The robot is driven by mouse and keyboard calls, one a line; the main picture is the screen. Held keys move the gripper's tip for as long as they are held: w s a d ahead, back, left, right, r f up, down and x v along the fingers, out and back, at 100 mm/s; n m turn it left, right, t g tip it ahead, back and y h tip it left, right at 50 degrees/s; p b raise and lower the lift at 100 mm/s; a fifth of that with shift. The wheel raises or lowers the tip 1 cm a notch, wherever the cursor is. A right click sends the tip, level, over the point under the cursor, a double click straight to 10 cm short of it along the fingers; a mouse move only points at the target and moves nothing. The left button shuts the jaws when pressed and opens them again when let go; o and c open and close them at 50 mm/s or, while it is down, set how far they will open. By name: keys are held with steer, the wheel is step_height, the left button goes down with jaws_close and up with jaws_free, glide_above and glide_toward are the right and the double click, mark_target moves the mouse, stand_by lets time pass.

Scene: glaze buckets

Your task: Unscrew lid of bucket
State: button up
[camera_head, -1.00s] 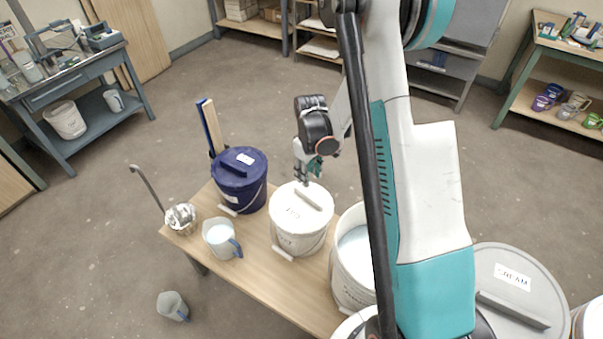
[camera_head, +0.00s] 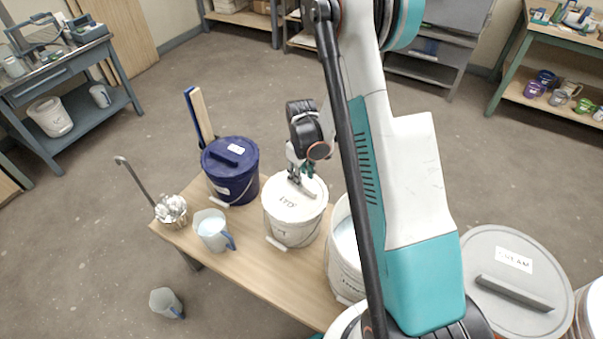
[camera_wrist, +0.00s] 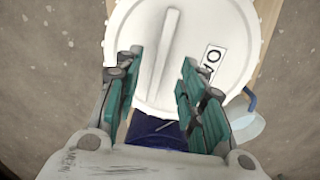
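The white bucket (camera_head: 291,232) stands on the wooden table, with its white lid (camera_head: 281,207) on and a raised bar grip (camera_head: 304,190) across it. In the wrist view the lid (camera_wrist: 228,28) fills the top middle, with the bar (camera_wrist: 163,55) running lengthwise and a partly visible label to its right. My gripper (camera_wrist: 162,62) is open, its teal fingers apart on either side of the bar's line, with clear space between each finger and the bar. In the head view my gripper (camera_head: 299,174) is over the lid's far part; contact cannot be told.
A navy lidded bucket (camera_head: 232,183) stands left of the white one. A jug (camera_head: 211,232) and a metal pot with whisk-like tools (camera_head: 171,210) are on the table's left end. An open bucket (camera_head: 343,263) stands close on the right. Another jug (camera_head: 166,302) is on the floor.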

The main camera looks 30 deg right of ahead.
mark_target(295, 194)
steer(key=shift+f+b, duration=1.3)
steer(key=shift+f, duration=0.8)
jaws_close()
